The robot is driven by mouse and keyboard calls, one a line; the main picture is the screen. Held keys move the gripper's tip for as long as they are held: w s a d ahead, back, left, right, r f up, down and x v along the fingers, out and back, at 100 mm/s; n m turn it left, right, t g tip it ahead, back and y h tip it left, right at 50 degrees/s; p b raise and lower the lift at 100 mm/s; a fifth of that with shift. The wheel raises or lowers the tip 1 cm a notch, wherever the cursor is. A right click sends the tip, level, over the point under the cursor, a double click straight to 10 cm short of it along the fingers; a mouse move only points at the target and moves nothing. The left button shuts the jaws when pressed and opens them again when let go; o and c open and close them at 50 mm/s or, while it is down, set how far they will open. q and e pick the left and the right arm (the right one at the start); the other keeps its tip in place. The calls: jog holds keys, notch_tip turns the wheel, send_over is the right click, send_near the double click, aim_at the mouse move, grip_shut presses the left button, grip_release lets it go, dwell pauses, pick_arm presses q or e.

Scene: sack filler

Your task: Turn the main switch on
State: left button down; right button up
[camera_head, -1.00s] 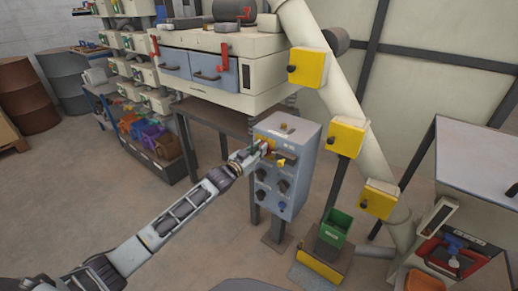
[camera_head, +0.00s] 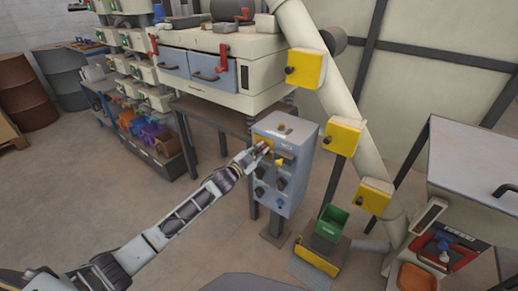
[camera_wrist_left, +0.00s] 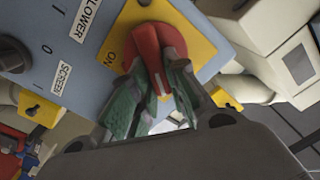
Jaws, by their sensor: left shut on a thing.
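The main switch (camera_wrist_left: 146,45) is a red handle on a yellow plate (camera_wrist_left: 190,35) marked ON, high on the blue-grey control box (camera_head: 296,135). My left gripper (camera_head: 263,149) reaches it from the left in the head view. In the left wrist view its green-padded fingers (camera_wrist_left: 152,98) lie on either side of the red handle and are shut on it. The fingers hide part of the handle, and I cannot tell from the plate whether it stands at ON. My right gripper is in neither view.
Dark knobs labelled BLOWER (camera_wrist_left: 86,18) and SCREEN (camera_wrist_left: 61,78) sit beside the switch on the same box. Yellow boxes (camera_head: 342,137) line the slanted pipe to the right. The floor at left is open.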

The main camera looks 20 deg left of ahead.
pick_arm(q)
jog(key=m, duration=0.1)
jog(key=m+p, duration=0.1)
jog(key=m, duration=0.1)
jog(key=shift+s+d+f, duration=0.1)
jog(key=shift+d+f, duration=0.05)
jog(key=shift+d, duration=0.05)
jog(key=m, duration=0.4)
jog(key=f+m, duration=0.1)
jog(key=m, duration=0.3)
jog(key=shift+d+f, duration=0.1)
jog(key=shift+d, duration=0.1)
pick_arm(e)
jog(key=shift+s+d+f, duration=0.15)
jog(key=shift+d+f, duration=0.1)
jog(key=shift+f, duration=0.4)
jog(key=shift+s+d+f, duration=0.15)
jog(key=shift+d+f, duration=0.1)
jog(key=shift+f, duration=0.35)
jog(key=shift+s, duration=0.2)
pick_arm(q)
jog(key=c, duration=1.4)
grip_release()
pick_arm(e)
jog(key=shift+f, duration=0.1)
